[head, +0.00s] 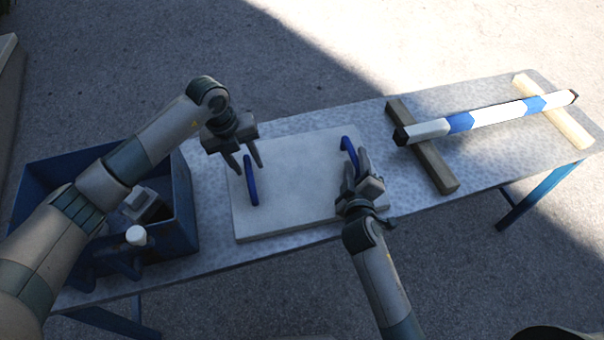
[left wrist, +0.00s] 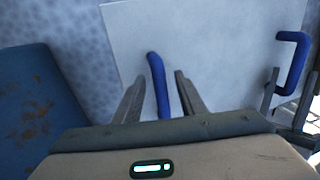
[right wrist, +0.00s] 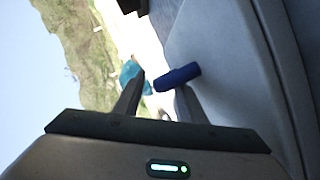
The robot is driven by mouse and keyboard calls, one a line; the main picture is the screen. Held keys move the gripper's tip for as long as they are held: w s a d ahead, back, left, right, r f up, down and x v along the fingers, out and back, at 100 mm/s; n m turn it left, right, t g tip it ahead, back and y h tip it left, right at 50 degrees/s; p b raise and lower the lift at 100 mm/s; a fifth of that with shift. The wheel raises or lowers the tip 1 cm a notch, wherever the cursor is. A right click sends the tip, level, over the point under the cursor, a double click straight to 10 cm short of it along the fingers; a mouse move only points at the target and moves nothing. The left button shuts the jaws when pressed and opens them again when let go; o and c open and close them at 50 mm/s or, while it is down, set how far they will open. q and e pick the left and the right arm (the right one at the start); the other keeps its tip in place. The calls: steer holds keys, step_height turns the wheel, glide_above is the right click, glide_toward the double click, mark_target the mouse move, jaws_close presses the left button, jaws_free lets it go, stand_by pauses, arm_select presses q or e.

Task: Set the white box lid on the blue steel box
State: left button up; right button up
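The white box lid (head: 300,195) lies flat on the table, with two blue bar handles on its top. My left gripper (head: 248,163) is open above the left handle (head: 251,183). In the left wrist view this handle (left wrist: 158,85) lies between the spread fingers, with a gap on each side. My right gripper (head: 355,168) is open at the right handle (head: 349,152). In the right wrist view this handle (right wrist: 178,77) is at the fingertips; I cannot tell if it touches them. The blue steel box (head: 183,195) stands open at the left, partly hidden by my left arm.
A grey object (head: 143,207) and a white-topped item (head: 136,236) show at the box. To the right, a blue-and-white striped bar (head: 490,114) rests across two wooden blocks (head: 432,155) on the table (head: 465,190).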

arm_select(q)
steer(key=shift+d+f, duration=0.15)
steer(key=shift+f, duration=0.4)
arm_select(e)
steer(key=shift+w+d+f, duration=0.1)
steer(key=shift+w, duration=0.4)
arm_select(q)
jaws_close()
arm_select(e)
jaws_close()
